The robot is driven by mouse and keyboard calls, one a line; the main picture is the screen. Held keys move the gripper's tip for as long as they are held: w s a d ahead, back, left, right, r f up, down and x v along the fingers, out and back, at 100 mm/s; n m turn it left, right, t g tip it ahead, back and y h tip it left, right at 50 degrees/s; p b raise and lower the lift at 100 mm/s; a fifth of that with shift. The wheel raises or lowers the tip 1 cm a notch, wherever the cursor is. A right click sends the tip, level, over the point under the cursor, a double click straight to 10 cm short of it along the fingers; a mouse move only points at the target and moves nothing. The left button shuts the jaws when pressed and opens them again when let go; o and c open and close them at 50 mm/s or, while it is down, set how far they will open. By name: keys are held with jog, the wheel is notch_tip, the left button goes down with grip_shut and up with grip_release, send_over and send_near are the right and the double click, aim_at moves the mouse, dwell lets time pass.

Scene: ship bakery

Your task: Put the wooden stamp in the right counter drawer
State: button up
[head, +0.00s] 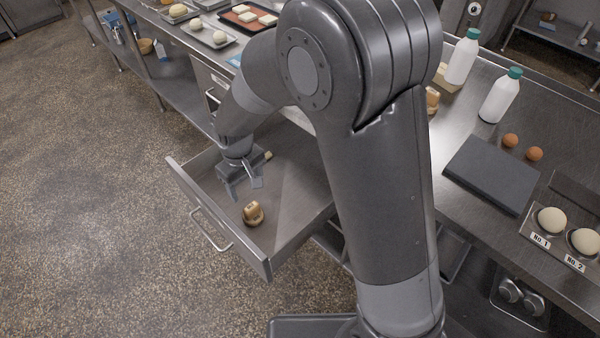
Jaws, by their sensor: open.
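A counter drawer (190,203) is pulled open in the head view. A small brown wooden piece that looks like the wooden stamp (253,213) lies on its floor near the front right corner. My gripper (244,190) points down inside the drawer, open, with its fingers spread. The stamp is apart from the fingers, just beyond them toward the bottom of the picture. A small pale tan end of something (268,155) shows beside my gripper; most of it is hidden. Another brown wooden object (432,100) stands on the counter, partly hidden behind my arm.
The steel counter (465,120) holds two white bottles (500,96) with green caps, two eggs (535,153), a dark flat slab (492,174) and numbered dough balls (552,220). Trays of dough (208,32) stand at the far end. The floor left of the drawer is clear.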

jog(key=s+d+r+m+t, duration=0.15)
jog(key=d+r+m, duration=0.25)
jog(key=d+r, duration=1.05)
jog(key=s+d+r+m+t, duration=0.4)
jog(key=s+d+r, duration=0.4)
jog(key=s+d, duration=0.5)
jog(key=shift+d+r+m, duration=0.2)
jog(key=shift+r+m, duration=0.15)
jog(key=shift+m, duration=0.15)
jog(key=shift+c, duration=0.5)
